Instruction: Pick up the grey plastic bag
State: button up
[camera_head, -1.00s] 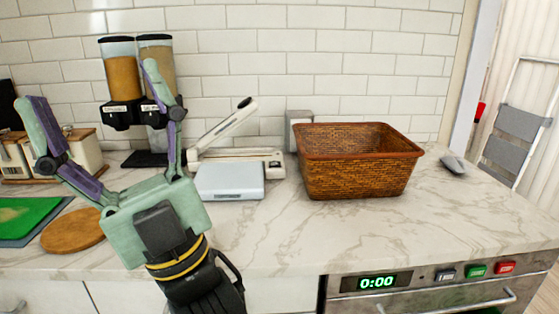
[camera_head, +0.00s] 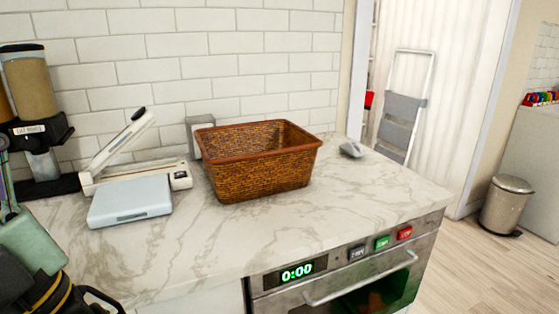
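A small grey item (camera_head: 352,150) lies on the counter right of the wicker basket, near the counter's right end. It is too small to tell whether it is the grey plastic bag, and I see no other clear sign of a bag. The basket's inside floor is hidden by its front wall. My gripper (camera_head: 6,185) is cut off by the left edge of the picture, far left of the grey item. One finger shows in part, spread as it was when the whole gripper stood open. I see nothing held.
The brown wicker basket (camera_head: 262,174) stands mid-counter, with a grey box (camera_head: 202,130) behind it. A pale blue scale (camera_head: 130,201) and a white lever device (camera_head: 135,172) stand left. The marble counter (camera_head: 375,200) is clear in front. A bin (camera_head: 507,205) and stepladder (camera_head: 401,118) stand right.

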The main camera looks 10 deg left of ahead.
aim_at(355, 151)
jog(key=i+z, duration=0.2)
jog(key=z, duration=0.2)
jog(key=i+j+z, duration=0.1)
jog(key=z, duration=0.3)
jog(key=i+j+z, duration=0.15)
jog(key=i+z, duration=0.2)
jog(key=i+j, duration=0.1)
jog(key=j, duration=0.65)
